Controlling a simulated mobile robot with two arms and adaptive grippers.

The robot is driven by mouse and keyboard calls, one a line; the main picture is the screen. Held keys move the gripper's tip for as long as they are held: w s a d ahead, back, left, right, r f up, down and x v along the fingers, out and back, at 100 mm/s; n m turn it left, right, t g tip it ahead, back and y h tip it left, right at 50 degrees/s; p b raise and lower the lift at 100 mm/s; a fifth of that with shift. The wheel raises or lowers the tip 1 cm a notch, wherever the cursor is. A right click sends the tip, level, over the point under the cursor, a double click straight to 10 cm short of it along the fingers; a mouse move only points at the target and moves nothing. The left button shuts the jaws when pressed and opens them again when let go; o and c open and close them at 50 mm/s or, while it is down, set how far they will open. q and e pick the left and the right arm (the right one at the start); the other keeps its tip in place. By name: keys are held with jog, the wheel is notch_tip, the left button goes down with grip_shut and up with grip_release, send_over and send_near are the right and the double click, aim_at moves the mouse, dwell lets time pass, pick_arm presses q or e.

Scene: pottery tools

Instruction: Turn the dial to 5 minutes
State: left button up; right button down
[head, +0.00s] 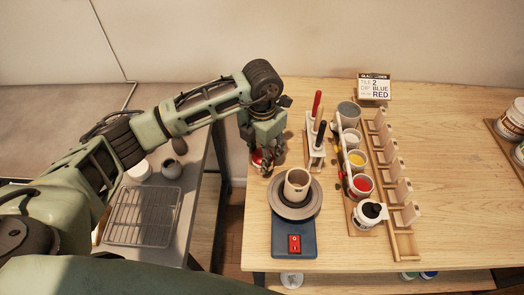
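My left gripper (266,163) points down at the left edge of the wooden table, behind the pottery wheel. A small round red and white object (257,157), which may be the dial, is partly hidden beneath and beside its fingers. I cannot make out any markings or a pointer on it. The fingers are close to it, but I cannot tell whether they touch it or how far they are apart. My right gripper is not in view.
A small pottery wheel (273,206) with a beige cup (297,185) and a red switch (294,243) stands just in front. A rack of tools (315,150) and several paint cups are to the right. A wire rack (143,216) lies on the left-hand counter. The table's right half has free room.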

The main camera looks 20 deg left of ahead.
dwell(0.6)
pick_arm(q)
jog(key=o, duration=1.1)
jog(key=shift+r, duration=0.1)
notch_tip(320, 180, up, 12)
jog(key=shift+f, duration=0.1)
